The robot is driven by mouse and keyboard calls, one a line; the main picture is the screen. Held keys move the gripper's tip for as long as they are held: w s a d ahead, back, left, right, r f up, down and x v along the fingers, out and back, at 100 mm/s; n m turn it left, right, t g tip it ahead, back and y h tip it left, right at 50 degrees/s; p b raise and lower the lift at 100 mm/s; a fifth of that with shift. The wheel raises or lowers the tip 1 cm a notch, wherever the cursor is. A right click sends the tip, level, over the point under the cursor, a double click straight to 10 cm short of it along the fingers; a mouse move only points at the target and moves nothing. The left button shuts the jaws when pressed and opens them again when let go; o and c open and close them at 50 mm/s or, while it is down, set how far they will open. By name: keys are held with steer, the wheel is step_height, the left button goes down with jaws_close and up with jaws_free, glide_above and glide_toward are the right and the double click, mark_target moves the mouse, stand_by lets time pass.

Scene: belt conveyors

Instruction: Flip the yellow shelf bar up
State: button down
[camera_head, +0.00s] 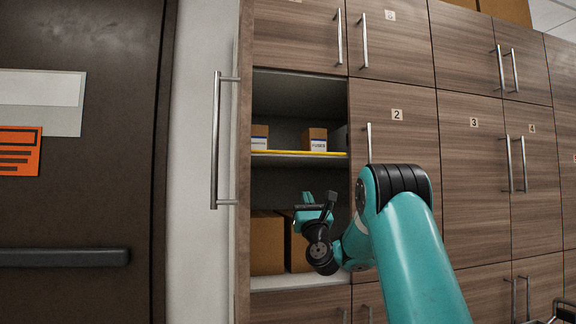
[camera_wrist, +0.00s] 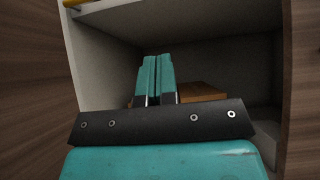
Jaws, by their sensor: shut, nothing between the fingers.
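The yellow shelf bar (camera_head: 299,153) lies along the front edge of the middle shelf inside the open cabinet in the head view. A short piece of the yellow bar (camera_wrist: 72,3) shows at the top left corner of the wrist view. My gripper (camera_head: 306,198) is below the bar, in front of the lower compartment, and apart from the bar. In the wrist view the two teal fingers of my gripper (camera_wrist: 159,58) are together with nothing between them, pointing into the compartment under the shelf.
Small boxes (camera_head: 314,139) stand on the shelf behind the bar. Larger cardboard boxes (camera_head: 266,242) sit in the lower compartment. The open cabinet door with its long handle (camera_head: 215,140) stands at the left. The closed door marked 2 (camera_head: 397,115) is at the right.

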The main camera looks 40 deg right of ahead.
steer(key=shift+s+d, duration=0.1)
steer(key=shift+d, duration=0.1)
steer(key=p, duration=1.5)
glide_toward(296, 152)
steer(key=w+d+r, duration=0.2)
steer(key=w+d, duration=0.2)
steer(key=w, duration=0.1)
steer(key=shift+r+p, duration=0.3)
steer(key=shift+r, duration=0.6)
